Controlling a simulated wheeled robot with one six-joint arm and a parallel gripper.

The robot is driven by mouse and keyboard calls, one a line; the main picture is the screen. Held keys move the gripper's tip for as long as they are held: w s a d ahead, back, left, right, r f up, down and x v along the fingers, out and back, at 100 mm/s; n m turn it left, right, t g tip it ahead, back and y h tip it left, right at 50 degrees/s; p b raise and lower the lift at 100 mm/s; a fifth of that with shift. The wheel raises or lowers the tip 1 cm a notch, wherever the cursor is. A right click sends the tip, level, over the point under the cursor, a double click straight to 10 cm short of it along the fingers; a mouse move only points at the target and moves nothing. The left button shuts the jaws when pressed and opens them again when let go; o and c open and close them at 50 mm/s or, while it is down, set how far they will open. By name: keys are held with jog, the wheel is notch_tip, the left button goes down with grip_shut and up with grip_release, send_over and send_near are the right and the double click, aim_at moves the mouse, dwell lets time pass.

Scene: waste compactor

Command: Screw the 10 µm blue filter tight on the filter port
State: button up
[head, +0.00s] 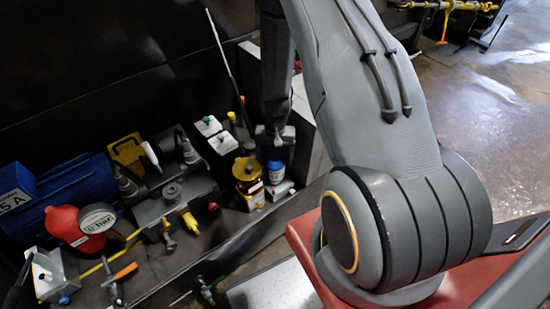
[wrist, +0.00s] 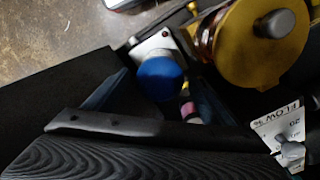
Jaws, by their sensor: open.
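The blue filter (head: 276,171) stands upright on a pale block, the filter port (head: 279,190), at the right end of the equipment. In the wrist view the blue filter (wrist: 158,78) shows as a round blue top over the light metal block (wrist: 152,45). I cannot tell how tightly it sits, and its 10 µm marking is not readable. My gripper (head: 275,134) is open and points down just above the filter in the head view. In the wrist view its dark ridged finger fills the lower left and hides part of the scene near the filter.
A yellow-topped amber canister (head: 247,174) stands close left of the filter; its gold lid (wrist: 262,40) is near in the wrist view. A box marked FLOW % (wrist: 283,128) is beside it. Further left are white valve boxes (head: 222,143), a red gauge (head: 80,224) and a blue motor (head: 65,190).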

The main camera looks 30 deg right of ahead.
jog(key=n, duration=0.6)
jog(key=n+p, duration=0.1)
jog(key=n, duration=0.5)
jog(key=shift+n, duration=0.3)
jog(key=c, duration=1.1)
jog(key=m, duration=0.5)
jog(key=shift+c, duration=0.4)
jog(key=shift+m, duration=0.3)
jog(key=m, duration=0.4)
jog(key=shift+m, duration=0.4)
